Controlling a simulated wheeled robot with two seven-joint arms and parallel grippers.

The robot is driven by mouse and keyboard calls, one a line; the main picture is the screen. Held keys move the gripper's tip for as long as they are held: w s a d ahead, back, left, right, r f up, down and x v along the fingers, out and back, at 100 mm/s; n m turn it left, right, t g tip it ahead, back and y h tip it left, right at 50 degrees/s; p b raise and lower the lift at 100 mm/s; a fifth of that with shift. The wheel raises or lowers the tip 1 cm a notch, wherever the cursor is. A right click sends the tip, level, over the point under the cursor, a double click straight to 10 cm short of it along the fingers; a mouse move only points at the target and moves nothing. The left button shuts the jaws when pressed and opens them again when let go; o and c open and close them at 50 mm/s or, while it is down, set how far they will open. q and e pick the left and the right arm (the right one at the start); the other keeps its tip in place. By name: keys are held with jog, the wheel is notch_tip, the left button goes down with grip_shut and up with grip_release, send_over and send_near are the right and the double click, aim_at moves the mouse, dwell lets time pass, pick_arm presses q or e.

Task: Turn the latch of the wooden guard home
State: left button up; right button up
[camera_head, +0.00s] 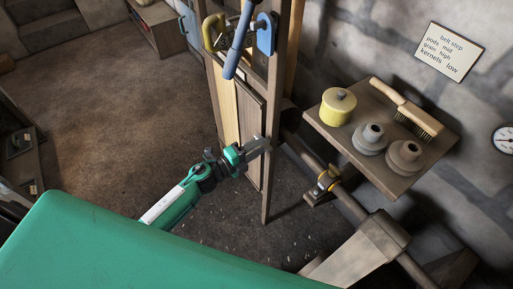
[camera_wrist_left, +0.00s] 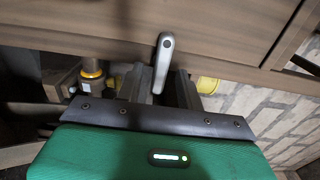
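The wooden guard (camera_head: 250,121) is a tall brown panel set in a wooden frame, upright in the middle of the head view. Its planks fill the top of the left wrist view (camera_wrist_left: 235,28). The latch (camera_wrist_left: 164,55) is a small grey metal lever with a rounded top, lying across the plank's edge. My left gripper (camera_head: 255,148) is at the guard's post. In the left wrist view its two dark fingers stand on either side of the latch's lower end, with a gap on the right side. Contact with the left finger is unclear. My right gripper is not in view.
A wooden shelf (camera_head: 368,169) on the right carries a yellow pot (camera_head: 338,107), a brush (camera_head: 407,108) and two grey stepped pulleys (camera_head: 371,138). Blue and yellow handles hang above the guard. Open floor lies left.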

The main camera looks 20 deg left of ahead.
pick_arm(q)
jog(key=b+v, duration=0.2)
jog(key=v, duration=1.2)
jog(key=shift+b, duration=0.35)
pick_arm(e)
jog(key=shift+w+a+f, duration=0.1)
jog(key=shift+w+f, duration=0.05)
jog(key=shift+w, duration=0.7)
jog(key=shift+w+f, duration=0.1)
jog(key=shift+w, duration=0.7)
pick_arm(q)
jog(key=shift+w, duration=0.1)
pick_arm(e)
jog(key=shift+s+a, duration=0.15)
